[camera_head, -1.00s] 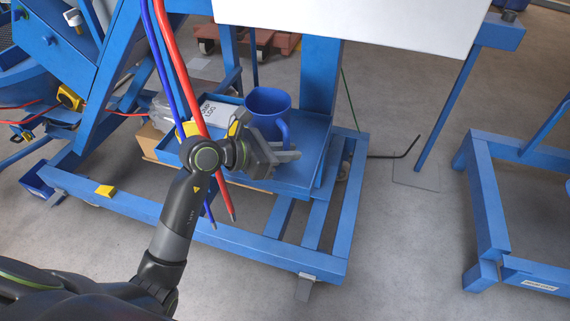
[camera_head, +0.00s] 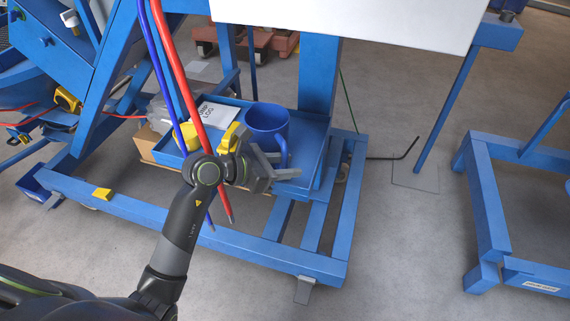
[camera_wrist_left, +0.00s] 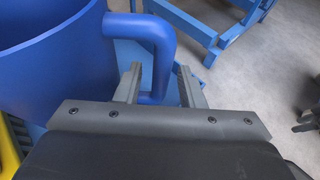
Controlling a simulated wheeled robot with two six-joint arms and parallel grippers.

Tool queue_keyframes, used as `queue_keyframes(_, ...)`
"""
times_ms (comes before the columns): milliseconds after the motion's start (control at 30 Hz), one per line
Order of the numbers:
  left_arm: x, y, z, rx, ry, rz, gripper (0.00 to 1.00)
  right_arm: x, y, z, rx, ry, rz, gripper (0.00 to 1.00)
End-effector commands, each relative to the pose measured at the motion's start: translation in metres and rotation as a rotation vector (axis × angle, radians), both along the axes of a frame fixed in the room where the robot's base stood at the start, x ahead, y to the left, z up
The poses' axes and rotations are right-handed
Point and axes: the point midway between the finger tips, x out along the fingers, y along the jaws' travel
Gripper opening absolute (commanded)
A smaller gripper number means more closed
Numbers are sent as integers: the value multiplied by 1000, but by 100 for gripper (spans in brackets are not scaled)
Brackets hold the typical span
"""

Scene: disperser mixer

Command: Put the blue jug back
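The blue jug (camera_head: 262,120) is upright at the blue tray (camera_head: 314,150) on the blue frame, beside a white labelled box. Its lower part is partly hidden by my gripper, so I cannot tell whether it touches the tray floor. My left gripper (camera_head: 290,165) is at the jug's handle, on its near right side. The jug's wall (camera_wrist_left: 50,65) fills the upper left there. My right gripper is not in view.
The white box (camera_head: 217,113) and yellow items (camera_head: 188,136) share the tray on the left. Red and blue cables (camera_head: 185,80) hang in front of it. A white panel (camera_head: 350,20) overhangs the back. Open floor lies to the right, before another blue frame (camera_head: 490,200).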

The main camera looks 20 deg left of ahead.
Motion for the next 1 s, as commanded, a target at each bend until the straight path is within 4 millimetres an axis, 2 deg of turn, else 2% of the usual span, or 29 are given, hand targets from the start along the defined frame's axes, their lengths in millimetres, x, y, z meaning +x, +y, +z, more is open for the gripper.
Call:
queue_keyframes(267,-1,2,5,2,0,1,36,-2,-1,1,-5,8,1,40)
queue_keyframes(500,-24,28,17,7,0,1,36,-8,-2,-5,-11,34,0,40)
queue_keyframes(1000,-67,74,44,5,-1,1,36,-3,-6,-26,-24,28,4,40)
